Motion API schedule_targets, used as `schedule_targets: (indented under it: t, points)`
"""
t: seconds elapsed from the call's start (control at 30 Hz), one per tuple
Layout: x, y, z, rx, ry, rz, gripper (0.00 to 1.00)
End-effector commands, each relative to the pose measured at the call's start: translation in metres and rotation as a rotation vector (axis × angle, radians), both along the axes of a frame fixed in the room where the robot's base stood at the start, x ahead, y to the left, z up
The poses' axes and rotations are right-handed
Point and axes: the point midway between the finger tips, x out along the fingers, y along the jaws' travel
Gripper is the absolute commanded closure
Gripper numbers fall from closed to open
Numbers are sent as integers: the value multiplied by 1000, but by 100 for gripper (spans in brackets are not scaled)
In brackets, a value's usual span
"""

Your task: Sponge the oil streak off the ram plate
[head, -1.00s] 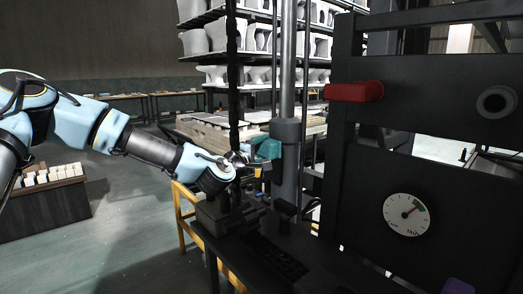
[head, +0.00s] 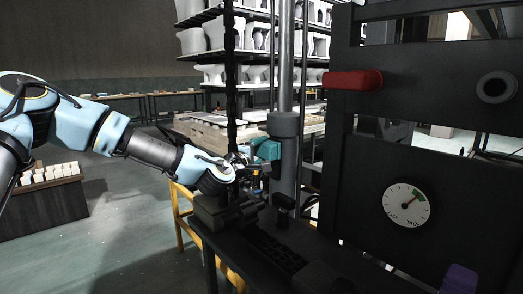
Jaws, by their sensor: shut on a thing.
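My gripper (head: 256,163) is at the end of my arm, which reaches in from the left. It is shut on a teal block (head: 268,149) that looks like the sponge. The block is beside the thick grey vertical column (head: 284,165) of the press, just under its wider collar (head: 284,124). I cannot tell whether it touches the column. The ram plate cannot be made out for sure among the dark press parts, and no oil streak is visible. The fingertips are small and partly hidden.
The dark press frame (head: 400,150) fills the right side, with a red handle (head: 353,80), a dial gauge (head: 406,205) and a purple object (head: 460,280). A hanging dark chain (head: 230,75) passes close to my wrist. Open floor (head: 135,245) lies left.

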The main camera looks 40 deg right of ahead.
Motion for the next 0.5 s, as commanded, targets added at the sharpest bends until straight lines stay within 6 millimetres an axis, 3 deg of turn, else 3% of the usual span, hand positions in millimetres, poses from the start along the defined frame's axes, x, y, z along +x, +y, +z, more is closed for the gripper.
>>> schedule_targets:
  t: [0.17,0.5]
  points:
    - [0,0,-18,0,0,0,80]
    - [0,0,-18,0,0,0,80]
